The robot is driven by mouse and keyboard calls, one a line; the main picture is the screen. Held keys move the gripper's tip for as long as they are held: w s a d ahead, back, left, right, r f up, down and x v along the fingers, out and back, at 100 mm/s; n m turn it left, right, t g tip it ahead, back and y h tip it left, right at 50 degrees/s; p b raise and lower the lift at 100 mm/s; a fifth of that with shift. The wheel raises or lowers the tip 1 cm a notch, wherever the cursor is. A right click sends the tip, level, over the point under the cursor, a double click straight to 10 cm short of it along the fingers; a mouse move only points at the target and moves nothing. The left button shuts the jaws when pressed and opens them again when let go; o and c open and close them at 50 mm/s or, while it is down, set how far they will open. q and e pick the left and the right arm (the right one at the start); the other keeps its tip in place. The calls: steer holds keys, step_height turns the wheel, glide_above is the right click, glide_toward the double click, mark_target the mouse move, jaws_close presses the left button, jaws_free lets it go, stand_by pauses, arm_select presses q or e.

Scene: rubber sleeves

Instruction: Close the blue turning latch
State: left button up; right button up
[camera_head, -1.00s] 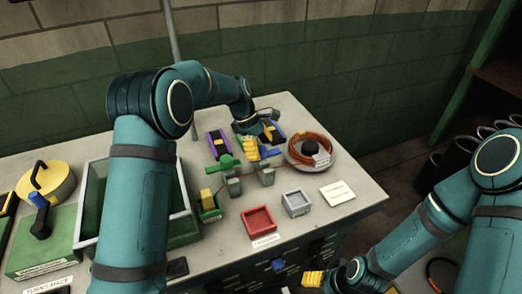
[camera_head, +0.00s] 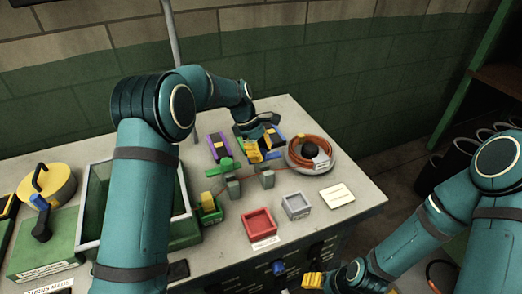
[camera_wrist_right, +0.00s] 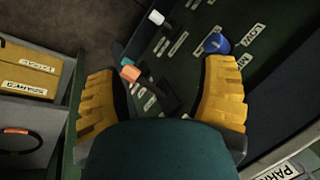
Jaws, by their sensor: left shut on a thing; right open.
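A blue knob-like part (camera_head: 279,268), which I take for the turning latch, sits on the dark front of the workbench. A blue part (camera_wrist_right: 216,43) beside a LOW label shows in the right wrist view, on a dark green panel. My right gripper (camera_head: 312,281) is open in front of the bench, to the right of and slightly below the blue knob. Its two yellow fingers (camera_wrist_right: 162,100) are spread wide in the wrist view, with nothing between them touching both. My left gripper (camera_head: 262,149) is shut over the bench top behind the grey posts; what it holds is mostly hidden.
A coil of orange cable (camera_head: 312,151) lies right of the left gripper. A red tray (camera_head: 259,224) and a grey tray (camera_head: 296,205) stand near the front edge. White and orange-tipped parts (camera_wrist_right: 130,73) project from the panel.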

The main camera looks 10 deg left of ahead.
arm_select(q)
steer(key=m+g+p, duration=0.1)
steer(key=m+p, duration=0.2)
steer(key=p, duration=0.1)
steer(key=shift+r, duration=0.1)
steer(key=m+g+y+p, duration=0.1)
steer(key=m+p, duration=0.1)
steer(key=m, duration=0.2)
steer(key=shift+g, duration=0.3)
steer(key=m+y, duration=0.1)
steer(key=m, duration=0.1)
steer(key=m+y+p, duration=0.1)
steer(key=m, duration=0.1)
steer(key=shift+s+d+f+m+g, duration=0.1)
steer(key=shift+f+m+g, duration=0.1)
steer(key=shift+m+g, duration=0.15)
steer(key=m+y, duration=0.2)
steer(key=m, duration=0.3)
steer(key=shift+m+p, duration=0.25)
steer(key=shift+p, duration=0.05)
arm_select(e)
step_height(320, 180, up, 8)
steer(key=w, duration=0.2)
steer(key=shift+d+t, duration=0.2)
steer(key=shift+t, duration=0.1)
arm_select(q)
steer(key=shift+f, duration=0.1)
steer(key=o, duration=1.2)
arm_select(e)
steer(key=shift+r, duration=0.1)
